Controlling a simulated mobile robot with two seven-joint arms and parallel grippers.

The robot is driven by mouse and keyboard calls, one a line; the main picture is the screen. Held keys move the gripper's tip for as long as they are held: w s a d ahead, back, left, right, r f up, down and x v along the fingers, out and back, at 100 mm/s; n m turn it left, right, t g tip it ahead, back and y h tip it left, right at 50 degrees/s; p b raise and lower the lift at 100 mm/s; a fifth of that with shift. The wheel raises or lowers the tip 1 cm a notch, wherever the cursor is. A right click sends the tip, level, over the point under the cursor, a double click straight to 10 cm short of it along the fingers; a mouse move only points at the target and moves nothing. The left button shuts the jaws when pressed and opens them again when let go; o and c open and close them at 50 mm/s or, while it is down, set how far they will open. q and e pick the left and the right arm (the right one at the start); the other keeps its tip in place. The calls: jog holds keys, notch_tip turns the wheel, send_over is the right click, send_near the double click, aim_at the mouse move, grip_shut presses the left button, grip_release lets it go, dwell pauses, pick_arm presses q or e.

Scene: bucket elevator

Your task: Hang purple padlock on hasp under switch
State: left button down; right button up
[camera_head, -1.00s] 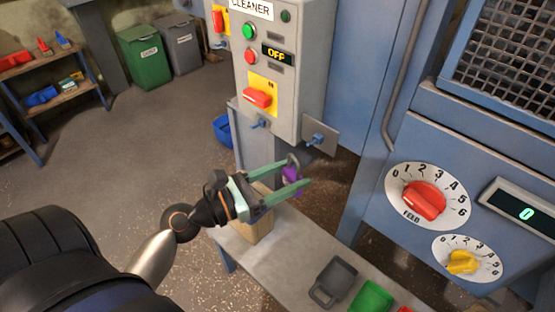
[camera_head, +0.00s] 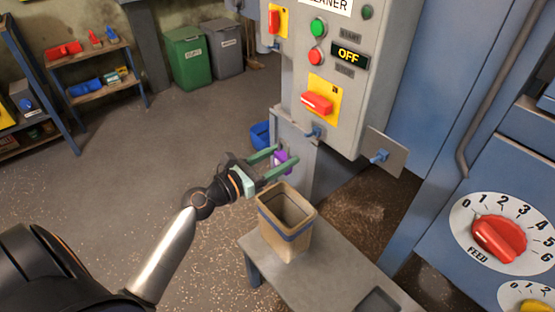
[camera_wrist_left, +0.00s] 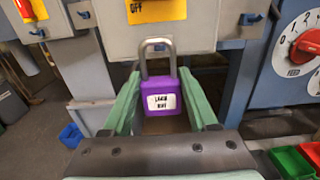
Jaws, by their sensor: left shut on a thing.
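My left gripper (camera_head: 287,156) is shut on the purple padlock (camera_head: 281,158). In the left wrist view the padlock (camera_wrist_left: 170,103) sits upright between the green fingers, with its closed-looking grey shackle pointing up and a white label facing me. The red switch (camera_head: 317,103) is on a yellow plate on the grey control panel (camera_head: 350,85). A small blue hasp (camera_head: 313,133) sticks out just under the switch. The padlock is below and to the left of this hasp in the picture, apart from it. My right gripper is out of view.
A second blue fitting (camera_head: 380,156) is on a plate at the panel's right. An open tan bucket (camera_head: 297,238) stands on the grey bench (camera_head: 325,275), close below the gripper. A blue bin (camera_head: 260,135) is behind. Floor on the left is clear.

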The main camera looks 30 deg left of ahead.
pick_arm(q)
jog(key=x, duration=0.4)
jog(key=shift+w+d, duration=0.15)
jog(key=shift+w, duration=0.2)
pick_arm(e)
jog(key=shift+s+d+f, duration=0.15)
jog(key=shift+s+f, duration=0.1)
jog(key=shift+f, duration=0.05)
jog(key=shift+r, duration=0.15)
pick_arm(q)
jog(key=shift+r, duration=0.1)
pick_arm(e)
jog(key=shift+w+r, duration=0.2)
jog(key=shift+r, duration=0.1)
pick_arm(q)
jog(key=shift+w, duration=0.1)
jog(key=shift+p+x, duration=0.5)
jog(key=shift+x, duration=1.25)
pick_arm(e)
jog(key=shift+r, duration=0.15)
pick_arm(q)
jog(key=shift+f+b, duration=0.65)
jog(key=shift+f, duration=0.25)
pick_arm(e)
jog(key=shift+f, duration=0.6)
